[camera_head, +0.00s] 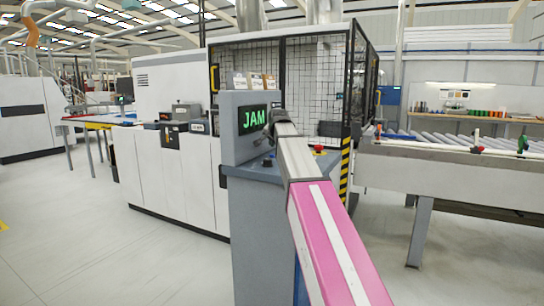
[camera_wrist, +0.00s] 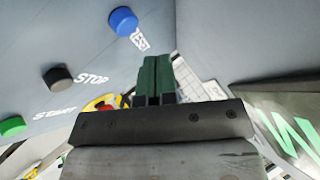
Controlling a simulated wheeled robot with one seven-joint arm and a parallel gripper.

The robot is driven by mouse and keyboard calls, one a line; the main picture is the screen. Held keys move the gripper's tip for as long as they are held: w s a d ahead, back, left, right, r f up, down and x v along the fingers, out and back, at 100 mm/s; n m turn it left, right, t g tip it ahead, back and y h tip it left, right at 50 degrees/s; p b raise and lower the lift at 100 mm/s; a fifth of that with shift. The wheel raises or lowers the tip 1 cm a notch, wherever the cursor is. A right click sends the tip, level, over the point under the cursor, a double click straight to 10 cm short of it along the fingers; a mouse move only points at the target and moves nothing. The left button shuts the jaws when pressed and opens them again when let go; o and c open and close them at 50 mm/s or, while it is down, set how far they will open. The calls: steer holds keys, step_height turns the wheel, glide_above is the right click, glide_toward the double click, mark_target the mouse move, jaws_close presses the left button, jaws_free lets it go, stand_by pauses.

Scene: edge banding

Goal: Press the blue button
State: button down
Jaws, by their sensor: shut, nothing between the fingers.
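The blue button (camera_wrist: 123,20) is a round raised cap on the grey sloped panel, at the top of the wrist view, beside the label RESET. My gripper (camera_wrist: 157,62) shows dark green fingers closed together with nothing between them. Its tips point up the picture, below and right of the blue button, and appear apart from it. In the head view my arm reaches over the grey console (camera_head: 258,215) beside the screen (camera_head: 252,119) reading JAM. A small dark blue spot on the console top may be the button. The fingers are not clear there.
A black STOP button (camera_wrist: 57,77) and a green START button (camera_wrist: 12,126) share the panel. A red button (camera_head: 319,149) on a yellow base stands near the console's right edge. A fenced machine is behind, and a roller conveyor (camera_head: 450,147) is at right.

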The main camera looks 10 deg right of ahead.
steer(key=shift+f, duration=0.8)
steer(key=shift+f, duration=0.2)
stand_by(1.3)
steer(key=shift+f, duration=0.2)
steer(key=shift+f, duration=0.45)
stand_by(1.0)
steer(key=shift+r, duration=0.9)
steer(key=shift+r, duration=2.5)
